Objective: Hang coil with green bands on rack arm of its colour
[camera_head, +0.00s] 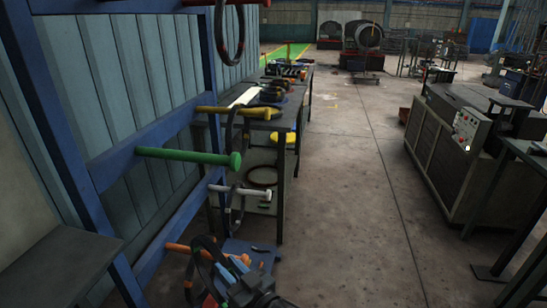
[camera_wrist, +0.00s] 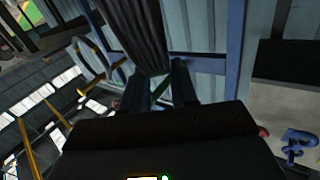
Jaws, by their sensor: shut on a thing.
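My gripper (camera_wrist: 157,80) is shut on a dark, ribbed coil (camera_wrist: 140,35), which rises between the two fingers in the wrist view. In the head view a black loop (camera_head: 206,250) stands at my gripper, low beside the rack. I cannot clearly make out green bands on it; a thin green streak shows between the fingers in the wrist view. The green rack arm (camera_head: 190,156) sticks out to the right from the blue rack (camera_head: 140,135), bare, above and left of the loop. The held coil is apart from this green arm.
The rack also has a yellow arm (camera_head: 238,112), a white arm (camera_head: 240,191) and an orange arm (camera_head: 190,250). Dark coils hang at the top (camera_head: 229,50) and near the white arm. A cluttered workbench (camera_head: 290,117) stands behind. Open floor (camera_head: 350,200) lies right.

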